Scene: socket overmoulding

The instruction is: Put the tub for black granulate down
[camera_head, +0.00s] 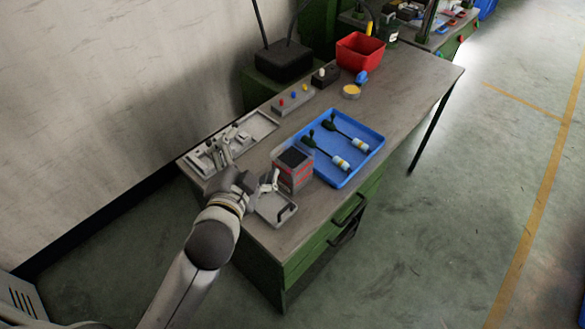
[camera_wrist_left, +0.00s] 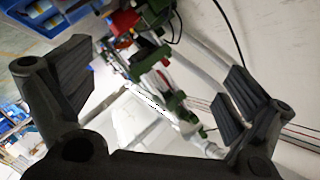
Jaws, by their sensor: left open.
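The tub for black granulate (camera_head: 293,171) looks like a small grey and red box with a dark, black-filled top. It stands upright on the table (camera_head: 400,85), beside the near end of the blue tray. My left gripper (camera_head: 248,164) is just left of the tub, above the table's near end. Its fingers are spread wide, and nothing shows between them. In the left wrist view the two dark fingers (camera_wrist_left: 155,92) are far apart, with only distant background between them and no tub. My right gripper is in neither view.
The blue tray (camera_head: 376,153) holds two dark cable parts with white-and-yellow ends. A grey metal tray (camera_head: 262,125) lies behind the gripper, a small grey tray (camera_head: 289,217) at the front edge. A red bin (camera_head: 360,50) stands farther back. The table's far right is clear.

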